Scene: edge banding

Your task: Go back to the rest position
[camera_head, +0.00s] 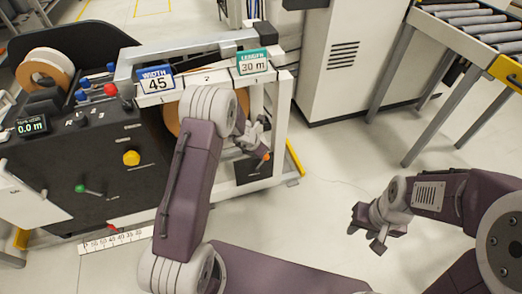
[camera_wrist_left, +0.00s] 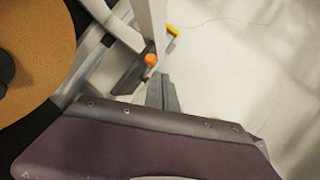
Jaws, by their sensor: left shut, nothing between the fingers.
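My left gripper (camera_head: 262,146) is in front of the machine's white frame, under the sign reading 30 m. In the left wrist view its fingers (camera_wrist_left: 162,92) are together, with nothing between them. An orange knob (camera_wrist_left: 151,60) shows just beyond the fingertips; I cannot tell whether they touch it. My right gripper (camera_head: 366,231) hangs over bare floor at the right. Its two fingers stand apart, and it is empty.
The dark edge banding machine (camera_head: 125,185) fills the left side, with a tape roll (camera_head: 45,70) on top. A white cabinet (camera_head: 345,60) stands behind. A roller conveyor (camera_head: 470,25) is at the top right. The floor between is clear.

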